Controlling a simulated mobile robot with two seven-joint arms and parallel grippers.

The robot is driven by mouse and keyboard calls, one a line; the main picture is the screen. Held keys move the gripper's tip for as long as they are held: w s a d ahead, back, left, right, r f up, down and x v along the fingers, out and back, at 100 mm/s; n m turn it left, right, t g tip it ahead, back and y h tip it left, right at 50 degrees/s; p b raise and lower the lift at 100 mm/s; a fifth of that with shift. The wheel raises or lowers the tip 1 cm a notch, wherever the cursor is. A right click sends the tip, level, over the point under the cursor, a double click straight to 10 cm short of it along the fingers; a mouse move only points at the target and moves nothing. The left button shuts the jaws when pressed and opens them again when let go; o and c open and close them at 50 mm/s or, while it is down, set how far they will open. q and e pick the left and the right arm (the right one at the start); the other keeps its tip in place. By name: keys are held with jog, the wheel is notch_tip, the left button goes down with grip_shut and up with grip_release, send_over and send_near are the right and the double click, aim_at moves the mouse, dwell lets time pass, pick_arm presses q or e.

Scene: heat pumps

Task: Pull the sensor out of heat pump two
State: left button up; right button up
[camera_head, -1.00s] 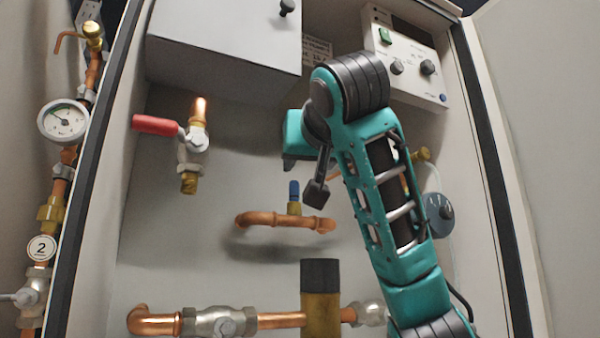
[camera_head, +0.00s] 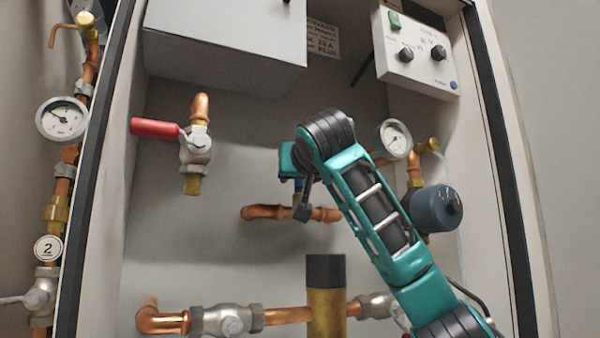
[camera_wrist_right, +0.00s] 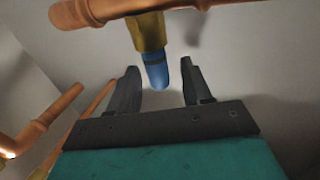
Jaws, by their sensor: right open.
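The sensor has a blue cap (camera_wrist_right: 156,72) and sits in a brass fitting (camera_wrist_right: 148,32) on a short copper pipe (camera_wrist_right: 110,10). In the right wrist view my right gripper (camera_wrist_right: 160,82) is open, with one dark finger on each side of the blue cap. The cap's tip is between the fingertips, and a gap shows on both sides. My left gripper is not in view.
A red-handled valve (camera_head: 155,127) is at the left of the cabinet. A grey box (camera_head: 225,40) and a control panel (camera_head: 420,52) are above. A dark round pump part (camera_head: 436,208) is at the right. A brass cylinder with a black top (camera_head: 326,300) stands below.

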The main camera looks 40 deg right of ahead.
jog(key=shift+c, duration=0.4)
grip_shut()
jog(key=shift+r, duration=1.65)
jog(key=shift+s+a+f, duration=0.1)
jog(key=shift+s, duration=0.15)
jog(key=s+a+b, duration=0.2)
jog(key=s+b, duration=0.1)
jog(key=s, duration=0.4)
jog(key=s+a+b, duration=0.2)
jog(key=s+b, duration=0.2)
jog(key=s, duration=0.3)
jog(key=shift+s+a, duration=0.35)
jog(key=shift+s, duration=0.05)
